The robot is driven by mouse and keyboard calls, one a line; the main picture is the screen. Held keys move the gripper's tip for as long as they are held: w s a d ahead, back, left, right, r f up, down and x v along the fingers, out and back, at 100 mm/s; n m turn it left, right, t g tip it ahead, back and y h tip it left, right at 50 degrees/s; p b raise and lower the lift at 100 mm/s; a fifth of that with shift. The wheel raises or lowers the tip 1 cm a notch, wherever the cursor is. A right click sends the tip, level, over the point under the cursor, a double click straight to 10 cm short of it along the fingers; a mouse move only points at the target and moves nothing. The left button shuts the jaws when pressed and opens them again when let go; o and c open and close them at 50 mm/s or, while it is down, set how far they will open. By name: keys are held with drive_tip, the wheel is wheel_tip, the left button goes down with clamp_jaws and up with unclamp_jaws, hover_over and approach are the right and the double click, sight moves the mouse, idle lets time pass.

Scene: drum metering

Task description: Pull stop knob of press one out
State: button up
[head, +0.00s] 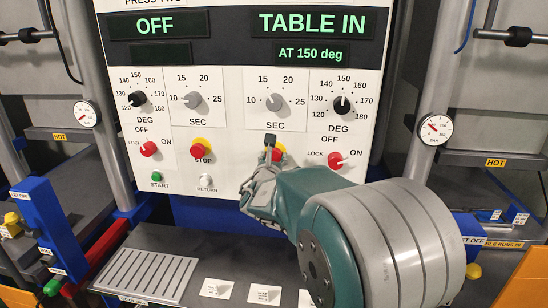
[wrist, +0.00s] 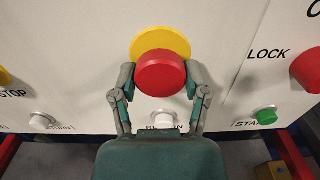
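The press one stop knob (head: 279,151) is red on a yellow collar, on the right half of the white panel, partly hidden by a finger in the head view. The wrist view shows the knob (wrist: 161,74) whole, with the yellow collar showing above it. My gripper (head: 271,152) reaches up to the panel from below. In the wrist view, the fingers of my gripper (wrist: 160,80) lie close against the knob's left and right sides and look shut on it. The gap between knob and collar is hard to judge.
The other press's stop knob (head: 201,150) is to the left. Close by are the red lock knob (head: 336,160), the white return button (wrist: 164,119) and the green start button (wrist: 265,115). Below the panel a dark ledge (head: 205,255) carries several labels.

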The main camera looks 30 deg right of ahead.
drive_tip(key=shift+o, duration=1)
drive_tip(key=shift+a, duration=0.1)
drive_tip(key=v, duration=1.2)
drive_tip(key=shift+f, duration=0.1)
